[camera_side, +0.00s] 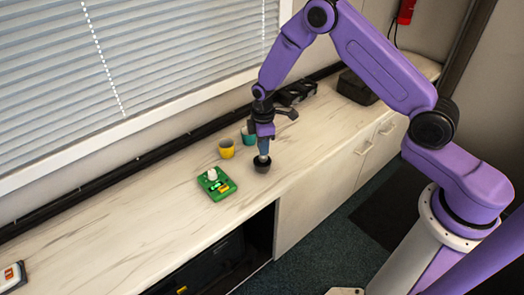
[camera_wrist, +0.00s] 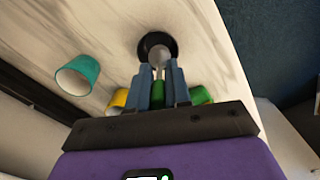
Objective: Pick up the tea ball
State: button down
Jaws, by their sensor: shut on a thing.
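The tea ball (camera_wrist: 158,56) is a small grey ball between my fingertips in the wrist view. My gripper (camera_wrist: 160,72) is shut on it and points down at the counter. In the side view my gripper (camera_side: 264,153) is right over a small dark bowl (camera_side: 262,168), with the ball (camera_side: 262,159) at the bowl's mouth. The bowl's dark rim (camera_wrist: 146,43) shows around the ball in the wrist view. I cannot tell whether the ball touches the bowl.
A yellow cup (camera_side: 226,150) and a teal cup (camera_side: 247,139) stand close to the left and behind. A green board (camera_side: 226,190) with a white piece on it lies at the front left. Black objects (camera_side: 295,93) stand by the wall. The counter's left stretch (camera_side: 110,215) is mostly free.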

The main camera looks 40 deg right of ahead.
jog(key=s+d+r, duration=0.2)
jog(key=s+r, duration=0.7)
jog(key=s, duration=0.4)
jog(key=s+d+r+m, duration=0.1)
jog(key=d+r+m, duration=0.4)
jog(key=m, duration=0.7)
jog(key=a+f+m, duration=0.4)
jog(key=a+m, duration=0.1)
jog(key=m, duration=0.1)
jog(key=w+f, duration=0.3)
jog(key=w, duration=0.1)
jog(key=w+a+f, duration=0.1)
jog(key=w+f, duration=0.2)
jog(key=w, duration=0.2)
jog(key=w+f, duration=0.3)
jog(key=w, duration=0.1)
jog(key=shift+w+a, duration=0.15)
jog(key=shift+a, duration=0.2)
jog(key=shift+w+a+f, duration=0.1)
jog(key=shift+w+f, duration=0.4)
jog(key=shift+f, duration=1.75)
